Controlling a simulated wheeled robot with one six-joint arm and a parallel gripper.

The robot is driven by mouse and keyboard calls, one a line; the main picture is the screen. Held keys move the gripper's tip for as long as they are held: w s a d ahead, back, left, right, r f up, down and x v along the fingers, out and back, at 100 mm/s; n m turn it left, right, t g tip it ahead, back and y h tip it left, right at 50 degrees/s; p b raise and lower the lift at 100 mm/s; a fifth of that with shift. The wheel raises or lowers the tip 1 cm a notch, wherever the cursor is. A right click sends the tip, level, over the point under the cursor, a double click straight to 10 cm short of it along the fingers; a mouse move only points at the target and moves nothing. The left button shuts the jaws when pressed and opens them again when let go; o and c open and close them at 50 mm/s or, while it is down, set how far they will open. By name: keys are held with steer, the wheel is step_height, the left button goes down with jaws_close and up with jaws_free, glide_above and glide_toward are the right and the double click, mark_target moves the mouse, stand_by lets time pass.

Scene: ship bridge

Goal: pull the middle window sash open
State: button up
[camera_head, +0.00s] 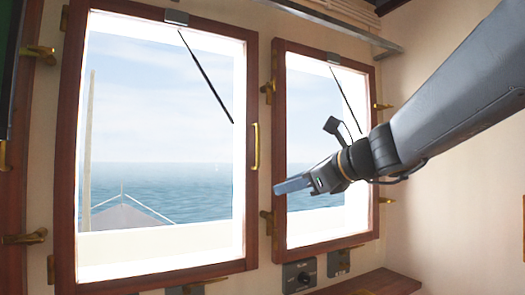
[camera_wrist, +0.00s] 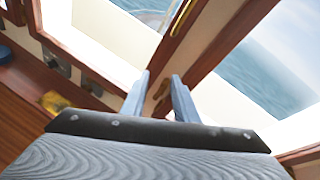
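The middle window sash (camera_head: 68,170) is a large reddish-brown wooden frame around bright glass, and it looks closed against the wall. Its brass pull handle (camera_head: 255,147) stands upright on the right side of the frame. The handle also shows in the wrist view (camera_wrist: 181,17), beyond and above the fingertips. My gripper (camera_head: 278,187) is in front of the right-hand window, to the right of and lower than the handle in the head view. In the wrist view my gripper's two fingers (camera_wrist: 160,80) are apart with nothing held between them. A brass latch (camera_wrist: 161,90) shows in the gap behind them.
The right window sash (camera_head: 373,160) is beside the middle one, with brass catches (camera_head: 266,222) on the wall between. A small black control box (camera_head: 300,275) is below. A wooden ledge (camera_head: 385,283) runs at lower right. Another frame edges the far left.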

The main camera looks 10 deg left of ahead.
step_height(320, 180, up, 13)
steer(key=a+m+t+y, duration=0.2)
steer(key=m, duration=0.2)
steer(key=p+x, duration=0.2)
steer(key=x, duration=0.5)
steer(key=shift+w+a+r, duration=0.2)
steer(key=shift+w+r, duration=0.05)
steer(key=shift+w, duration=0.05)
steer(key=shift+c, duration=0.3)
jaws_close()
